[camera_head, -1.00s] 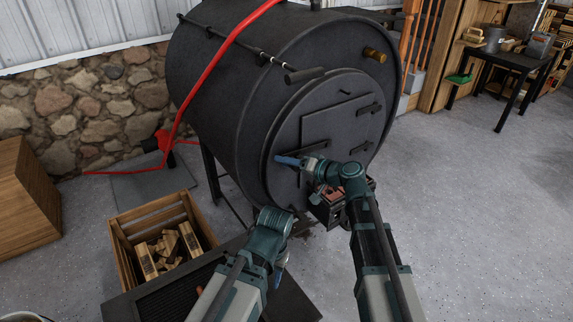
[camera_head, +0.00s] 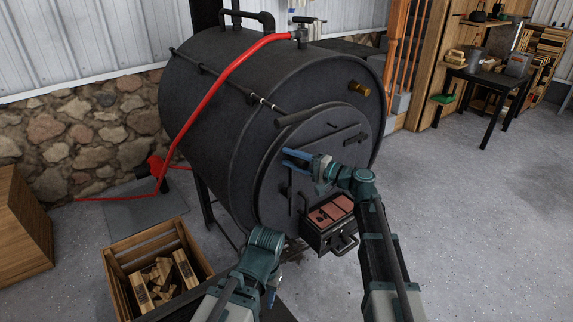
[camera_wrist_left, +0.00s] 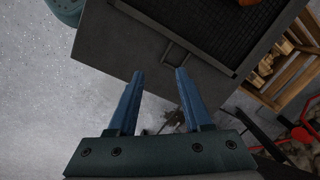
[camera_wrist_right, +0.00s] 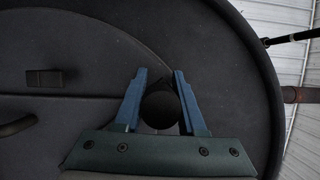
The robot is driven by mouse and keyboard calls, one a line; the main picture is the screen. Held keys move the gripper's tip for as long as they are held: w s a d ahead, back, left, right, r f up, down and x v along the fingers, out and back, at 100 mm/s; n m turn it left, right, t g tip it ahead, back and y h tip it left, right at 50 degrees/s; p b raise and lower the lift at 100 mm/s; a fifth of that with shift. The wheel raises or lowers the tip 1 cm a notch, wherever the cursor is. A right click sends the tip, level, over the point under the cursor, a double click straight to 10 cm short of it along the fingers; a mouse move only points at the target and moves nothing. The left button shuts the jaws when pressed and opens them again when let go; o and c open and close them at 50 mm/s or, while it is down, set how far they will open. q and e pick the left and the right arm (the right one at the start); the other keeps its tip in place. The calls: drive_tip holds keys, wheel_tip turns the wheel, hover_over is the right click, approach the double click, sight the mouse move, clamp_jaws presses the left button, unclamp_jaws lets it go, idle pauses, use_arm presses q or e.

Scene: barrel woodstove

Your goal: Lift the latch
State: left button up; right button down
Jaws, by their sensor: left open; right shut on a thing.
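The latch (camera_head: 291,200) is a dark bar on the front door of the black barrel stove (camera_head: 215,105); it stands roughly upright. My right gripper (camera_head: 288,159) is at its upper end. In the right wrist view, the right gripper (camera_wrist_right: 162,85) is shut around a dark, round-ended piece of the latch (camera_wrist_right: 160,108), seen end on. The fingers partly hide it. My left gripper (camera_wrist_left: 158,75) is open and empty, above the floor near a dark, tray-like surface (camera_wrist_left: 130,40). In the head view the left arm largely hides that gripper.
A dark box with reddish blocks (camera_head: 331,211) sits below the stove door, close to my right arm. A wooden crate of split wood (camera_head: 162,277) stands at lower left. A red hose (camera_head: 215,88) crosses the barrel.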

drive_tip(key=shift+w+d+r+m, duration=0.3)
drive_tip(key=shift+w+d, duration=0.05)
drive_tip(key=shift+d, duration=0.05)
drive_tip(key=shift+c, duration=2.4)
unclamp_jaws()
drive_tip(key=shift+s, duration=0.1)
drive_tip(key=shift+s+d, duration=0.2)
drive_tip(key=shift+d, duration=0.15)
drive_tip(key=v, duration=1.3)
drive_tip(key=shift+f, duration=0.15)
